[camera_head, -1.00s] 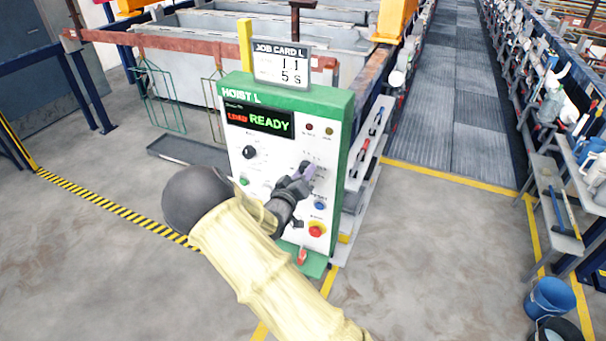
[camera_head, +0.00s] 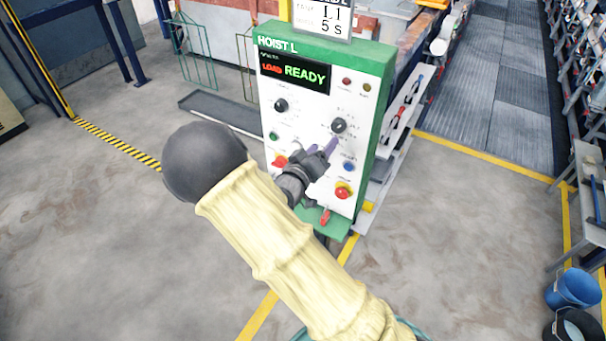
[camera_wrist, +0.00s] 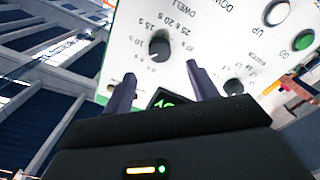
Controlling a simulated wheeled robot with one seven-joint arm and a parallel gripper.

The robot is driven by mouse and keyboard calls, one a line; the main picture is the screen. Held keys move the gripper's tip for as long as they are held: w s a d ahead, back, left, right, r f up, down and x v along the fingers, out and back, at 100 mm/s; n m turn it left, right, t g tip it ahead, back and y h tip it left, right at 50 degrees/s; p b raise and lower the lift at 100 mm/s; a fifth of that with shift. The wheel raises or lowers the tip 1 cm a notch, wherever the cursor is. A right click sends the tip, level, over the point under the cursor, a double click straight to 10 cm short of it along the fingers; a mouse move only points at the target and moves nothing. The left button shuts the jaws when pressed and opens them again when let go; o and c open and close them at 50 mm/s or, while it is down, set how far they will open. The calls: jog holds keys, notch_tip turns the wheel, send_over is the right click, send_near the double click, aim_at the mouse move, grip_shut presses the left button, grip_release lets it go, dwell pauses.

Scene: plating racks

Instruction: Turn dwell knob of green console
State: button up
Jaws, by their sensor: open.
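The green console (camera_head: 379,110), marked HOIST L, stands upright with a white front panel. Its dwell knob (camera_head: 338,125) is the black round knob at the right of the panel. In the wrist view the dwell knob (camera_wrist: 160,46) sits by the word DWELL and a ring of numbers. My gripper (camera_head: 321,149) is open and empty, just below and left of that knob in the head view. In the wrist view the knob shows beyond my fingertips (camera_wrist: 160,72), apparently not between them. The knob's exact setting is too small to tell.
A second black knob (camera_head: 281,105) is at the panel's left. The display (camera_head: 294,73) reads LOAD READY. The job card (camera_head: 322,18) shows 5 s. Open floor lies left; a blue bucket (camera_head: 573,288) stands right.

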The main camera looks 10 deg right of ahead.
jog(key=b+v, duration=0.2)
jog(key=v, duration=0.7)
jog(key=shift+s, duration=0.15)
jog(key=shift+a, duration=0.1)
notch_tip(320, 180, down, 6)
jog(key=d+m+g+y, duration=0.1)
jog(key=d+g+y, duration=0.2)
jog(key=g+y, duration=0.35)
jog(key=s+d+r+g+y, duration=0.1)
jog(key=s+d+g+y, duration=0.1)
jog(key=s, duration=0.5)
jog(key=s+d+r+g+y, duration=0.1)
jog(key=s+d+g+y, duration=0.1)
jog(key=s+d, duration=0.3)
jog(key=s+g, duration=0.1)
jog(key=s, duration=0.2)
jog(key=shift+s+r, duration=0.3)
jog(key=shift+r, duration=0.05)
